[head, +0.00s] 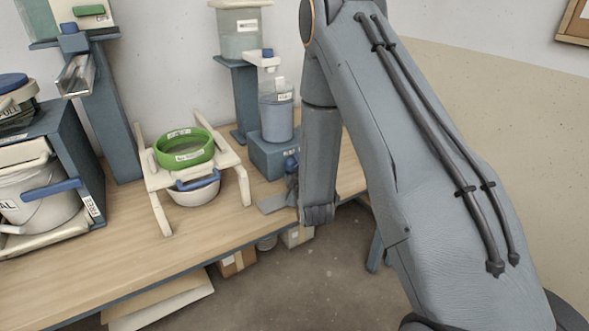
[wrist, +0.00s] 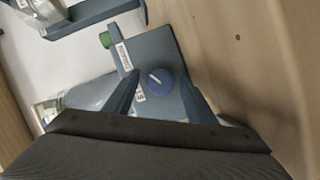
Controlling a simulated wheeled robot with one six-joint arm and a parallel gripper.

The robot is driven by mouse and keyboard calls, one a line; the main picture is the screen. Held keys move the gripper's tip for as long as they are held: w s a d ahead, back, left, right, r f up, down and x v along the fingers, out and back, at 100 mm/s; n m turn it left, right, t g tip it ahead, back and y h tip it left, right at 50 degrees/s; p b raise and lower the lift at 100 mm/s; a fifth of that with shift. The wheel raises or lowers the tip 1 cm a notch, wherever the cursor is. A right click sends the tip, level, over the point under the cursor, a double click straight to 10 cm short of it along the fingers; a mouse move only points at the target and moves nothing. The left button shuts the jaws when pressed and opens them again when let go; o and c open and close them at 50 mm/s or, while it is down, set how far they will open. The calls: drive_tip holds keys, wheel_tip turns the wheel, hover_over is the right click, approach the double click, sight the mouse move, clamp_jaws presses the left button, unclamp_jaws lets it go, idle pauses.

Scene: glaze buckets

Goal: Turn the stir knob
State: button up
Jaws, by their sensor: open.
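The stir knob (wrist: 161,81) is a round dark blue dial with a white pointer line. It sits on the face of a blue-grey base box (wrist: 152,48) with white labels. In the head view the base box (head: 268,158) stands on the bench under a clear vessel of bluish liquid (head: 276,117). My gripper (wrist: 160,88) is open, with one finger seen on each side of the knob in the wrist view. I cannot tell whether the fingers touch it. In the head view my gripper (head: 290,185) is in front of the box, partly hidden by my arm.
A green button (wrist: 106,40) is on the box's edge. Left of the box, a green-rimmed sieve (head: 184,148) rests on a cream stand over a white bowl (head: 194,190). A white bucket (head: 35,195) stands farther left. Cardboard boxes (head: 236,262) lie under the bench.

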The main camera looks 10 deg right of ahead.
drive_tip(key=s, duration=0.2)
drive_tip(key=s+r+b, duration=0.1)
drive_tip(key=s, duration=0.4)
drive_tip(key=shift+s+a+r, duration=0.15)
drive_tip(key=shift+s+r, duration=0.1)
drive_tip(key=shift+s, duration=0.05)
